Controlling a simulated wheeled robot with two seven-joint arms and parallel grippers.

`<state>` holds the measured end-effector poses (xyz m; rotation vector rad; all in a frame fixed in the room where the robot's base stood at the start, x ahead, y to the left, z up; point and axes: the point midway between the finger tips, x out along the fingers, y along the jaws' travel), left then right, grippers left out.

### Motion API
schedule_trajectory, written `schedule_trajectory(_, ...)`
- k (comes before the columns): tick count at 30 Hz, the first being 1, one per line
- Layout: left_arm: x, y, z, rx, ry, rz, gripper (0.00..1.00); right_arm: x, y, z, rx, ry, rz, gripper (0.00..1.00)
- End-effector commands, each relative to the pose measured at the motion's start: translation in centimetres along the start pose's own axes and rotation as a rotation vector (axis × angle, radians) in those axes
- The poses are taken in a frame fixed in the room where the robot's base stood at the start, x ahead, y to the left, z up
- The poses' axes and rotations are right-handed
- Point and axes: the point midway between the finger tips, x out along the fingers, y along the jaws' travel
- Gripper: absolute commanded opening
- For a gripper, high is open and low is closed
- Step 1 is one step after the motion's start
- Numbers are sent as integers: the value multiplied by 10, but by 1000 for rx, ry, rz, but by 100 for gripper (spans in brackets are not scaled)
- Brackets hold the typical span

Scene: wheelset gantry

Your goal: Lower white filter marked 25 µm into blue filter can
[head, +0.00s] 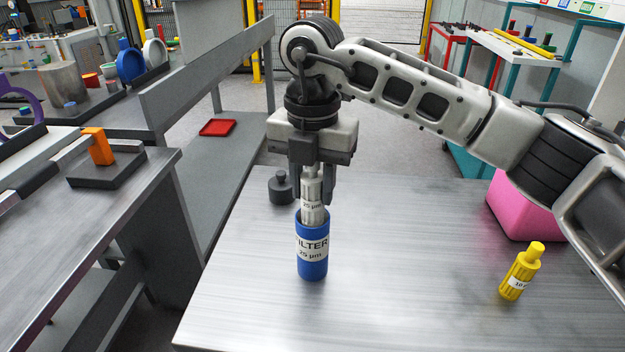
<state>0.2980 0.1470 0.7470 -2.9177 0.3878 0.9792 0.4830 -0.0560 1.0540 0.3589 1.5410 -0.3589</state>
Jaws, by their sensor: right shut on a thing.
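The blue filter can (312,262) stands upright on the metal table, with a white label reading "FILTER 25 µm". My right gripper (313,196) is directly above it, pointing down and shut on the white filter (313,212). The filter is upright, and its label reads "25 µm". Its lower end is at the can's mouth and looks partly inside; the can's wall hides the rest, so I cannot tell how deep it is. My left gripper is not in view.
A dark weight-like object (282,188) stands just behind and left of the can. The table (400,290) is clear between can and yellow filter.

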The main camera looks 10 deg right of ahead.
Motion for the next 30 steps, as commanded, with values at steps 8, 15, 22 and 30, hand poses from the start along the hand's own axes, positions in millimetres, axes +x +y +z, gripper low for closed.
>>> schedule_trajectory(8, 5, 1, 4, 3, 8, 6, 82, 17, 0, 0, 0, 0, 0, 9)
schedule_trajectory(15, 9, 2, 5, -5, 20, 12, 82, 29, 0, 0, 0, 0, 0, 9)
schedule_trajectory(22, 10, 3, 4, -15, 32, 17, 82, 36, 0, 0, 0, 0, 0, 9)
schedule_trajectory(30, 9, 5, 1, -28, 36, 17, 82, 37, 0, 0, 0, 1, -1, 9)
